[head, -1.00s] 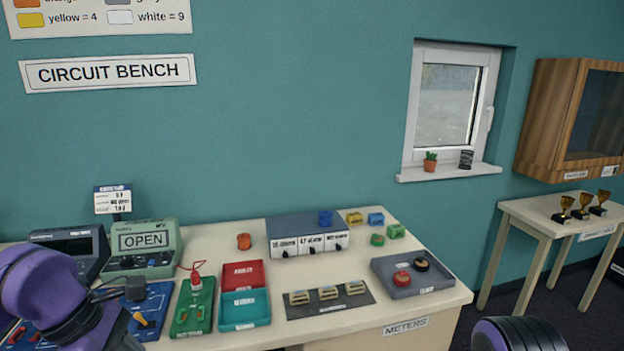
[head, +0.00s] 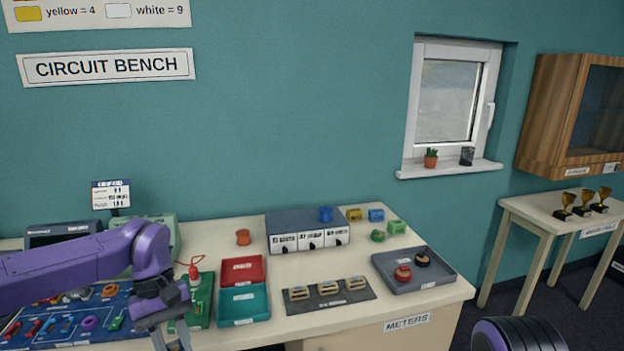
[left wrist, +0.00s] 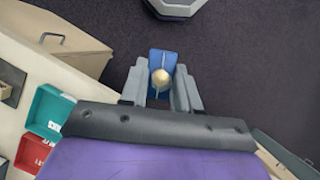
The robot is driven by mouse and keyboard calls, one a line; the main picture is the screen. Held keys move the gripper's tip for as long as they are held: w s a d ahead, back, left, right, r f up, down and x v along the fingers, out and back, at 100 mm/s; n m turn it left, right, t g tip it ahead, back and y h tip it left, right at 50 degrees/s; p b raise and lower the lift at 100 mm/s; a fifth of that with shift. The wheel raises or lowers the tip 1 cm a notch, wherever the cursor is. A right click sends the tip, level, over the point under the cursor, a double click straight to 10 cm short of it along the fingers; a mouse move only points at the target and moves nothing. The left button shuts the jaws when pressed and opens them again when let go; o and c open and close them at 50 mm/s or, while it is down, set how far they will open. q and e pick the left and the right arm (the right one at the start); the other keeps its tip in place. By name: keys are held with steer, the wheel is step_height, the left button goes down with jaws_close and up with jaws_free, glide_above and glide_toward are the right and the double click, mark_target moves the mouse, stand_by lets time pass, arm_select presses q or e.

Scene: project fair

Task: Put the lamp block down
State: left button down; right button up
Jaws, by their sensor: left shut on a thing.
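The lamp block (left wrist: 163,66) is blue with a round brass-coloured lamp on top. In the left wrist view it sits between the two grey fingers of my left gripper (left wrist: 161,92), which is shut on it. Dark floor shows behind and below the block in that view. In the head view my left gripper (head: 172,340) hangs at the bottom edge, in front of the bench, and the lamp block cannot be seen there. My right gripper is in neither view.
The blue circuit board (head: 75,338) with several parts lies at the bench's left. A green test board (head: 201,312), red tray (head: 243,270), teal tray (head: 244,305), dark strip (head: 330,300) and grey tray (head: 420,281) line the bench. Clear bench top (head: 330,262) lies between them and the drawer box (head: 283,226).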

arm_select(q)
steer(key=s+d+f+m, duration=0.25)
steer(key=d+f, duration=0.25)
steer(key=f, duration=0.7)
step_height(320, 180, up, 9)
steer(key=w+m+y, duration=0.1)
steer(key=shift+g+b, duration=0.4)
steer(key=shift+w+m, duration=0.1)
steer(key=shift+m, duration=0.15)
